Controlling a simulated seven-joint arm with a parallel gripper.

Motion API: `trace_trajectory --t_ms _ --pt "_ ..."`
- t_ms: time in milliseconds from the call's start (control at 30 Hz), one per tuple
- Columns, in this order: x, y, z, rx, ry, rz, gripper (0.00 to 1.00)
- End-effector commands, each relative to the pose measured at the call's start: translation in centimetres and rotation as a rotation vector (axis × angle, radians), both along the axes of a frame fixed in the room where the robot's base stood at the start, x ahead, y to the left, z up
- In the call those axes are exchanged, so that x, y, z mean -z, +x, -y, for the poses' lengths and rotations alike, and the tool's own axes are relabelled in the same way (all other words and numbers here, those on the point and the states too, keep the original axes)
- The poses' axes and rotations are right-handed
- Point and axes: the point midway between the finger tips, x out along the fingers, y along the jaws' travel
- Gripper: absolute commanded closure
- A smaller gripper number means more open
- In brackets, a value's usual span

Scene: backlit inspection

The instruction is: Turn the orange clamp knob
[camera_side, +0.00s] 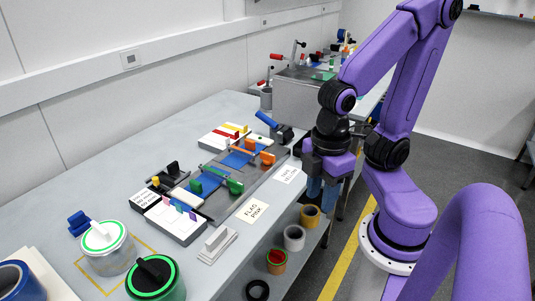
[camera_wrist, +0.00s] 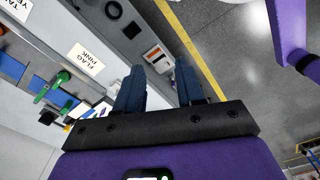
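The orange clamp (camera_side: 266,157) sits on the grey fixture plate near the table's right edge, at the end of a blue strip. Its knob is too small to make out clearly in the side view, and I do not see it in the wrist view. A green clamp (camera_side: 234,186) is nearer the camera on the same plate; it also shows in the wrist view (camera_wrist: 62,78). My gripper (camera_side: 322,190) hangs beyond the table's right edge, to the right of the orange clamp and apart from it. In the wrist view its blue fingers (camera_wrist: 160,88) are spread with nothing between them.
A "FLAG PINK" card (camera_side: 252,211) and another card (camera_side: 287,175) lie along the table edge. A grey box (camera_side: 298,101) stands behind. A blue-handled tool (camera_side: 275,127) is behind the orange clamp. Pots, including a white one (camera_side: 294,237), stand on the lower shelf.

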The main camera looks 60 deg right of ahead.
Motion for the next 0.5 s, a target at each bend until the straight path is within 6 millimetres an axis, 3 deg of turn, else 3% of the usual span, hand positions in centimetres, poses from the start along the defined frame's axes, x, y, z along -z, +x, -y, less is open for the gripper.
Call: trace_trajectory --t_ms 167,367,500 --pt "-0.4 1.9 -0.3 0.062 -0.002 -0.001 0.62" --pt "-1.6 7.4 -0.1 0.237 -0.007 -0.003 0.62" --pt "-2.3 11.7 1.0 0.365 -0.01 -0.005 0.62"
